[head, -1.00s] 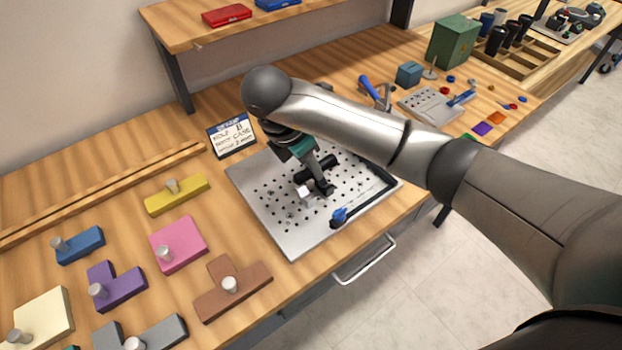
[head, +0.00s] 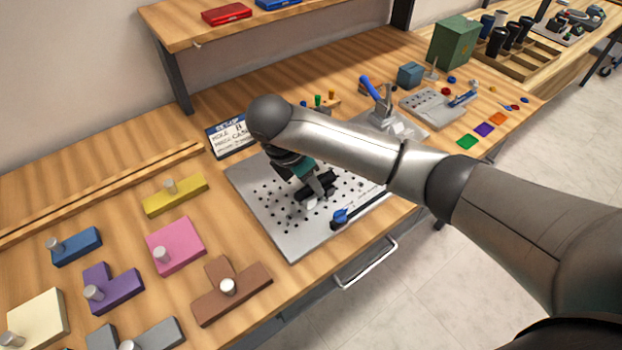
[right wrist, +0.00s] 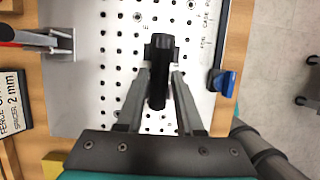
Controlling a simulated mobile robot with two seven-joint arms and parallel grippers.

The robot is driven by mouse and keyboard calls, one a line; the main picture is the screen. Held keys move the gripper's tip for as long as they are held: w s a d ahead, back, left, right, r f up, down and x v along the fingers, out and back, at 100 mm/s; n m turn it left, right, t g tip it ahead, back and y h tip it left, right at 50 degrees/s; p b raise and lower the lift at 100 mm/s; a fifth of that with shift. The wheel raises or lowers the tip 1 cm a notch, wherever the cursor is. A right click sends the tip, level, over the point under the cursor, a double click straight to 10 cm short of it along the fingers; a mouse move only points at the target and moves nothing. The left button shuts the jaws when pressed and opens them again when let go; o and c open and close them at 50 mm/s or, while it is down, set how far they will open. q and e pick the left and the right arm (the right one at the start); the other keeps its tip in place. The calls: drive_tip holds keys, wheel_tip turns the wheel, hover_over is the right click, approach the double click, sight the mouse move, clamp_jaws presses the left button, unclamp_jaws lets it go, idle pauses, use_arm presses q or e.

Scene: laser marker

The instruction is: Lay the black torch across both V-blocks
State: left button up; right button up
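The black torch (head: 312,189) is between the fingers of my right gripper (head: 322,187), over the perforated metal plate (head: 290,237). In the right wrist view the black torch (right wrist: 160,72) runs lengthwise between the two grey fingers of the gripper (right wrist: 162,72), which close in on its sides. A small dark grey piece (right wrist: 148,50) shows beside the torch's far end; it may be part of a V-block. The V-blocks are otherwise hidden under the torch and fingers. I cannot tell if the torch touches them. My left gripper is not in view.
A blue-handled part (head: 341,215) lies at the plate's front edge. A sign card (head: 231,136) stands behind the plate. A blue-handled clamp (head: 376,92) is at the back right. Several knobbed blocks, including a pink one (head: 175,245), fill the bench's left.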

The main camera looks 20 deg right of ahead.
sight(304, 189)
drive_tip(key=o, duration=0.3)
drive_tip(key=shift+r+p, duration=0.45)
drive_tip(key=shift+r, duration=0.1)
drive_tip(key=v, duration=0.5)
drive_tip(key=shift+w+r+p, duration=0.1)
drive_tip(key=shift+r+p, duration=0.05)
drive_tip(key=shift+p, duration=0.15)
drive_tip(key=p+v, duration=0.3)
drive_tip(key=v, duration=0.4)
drive_tip(key=shift+p, duration=0.4)
idle(0.3)
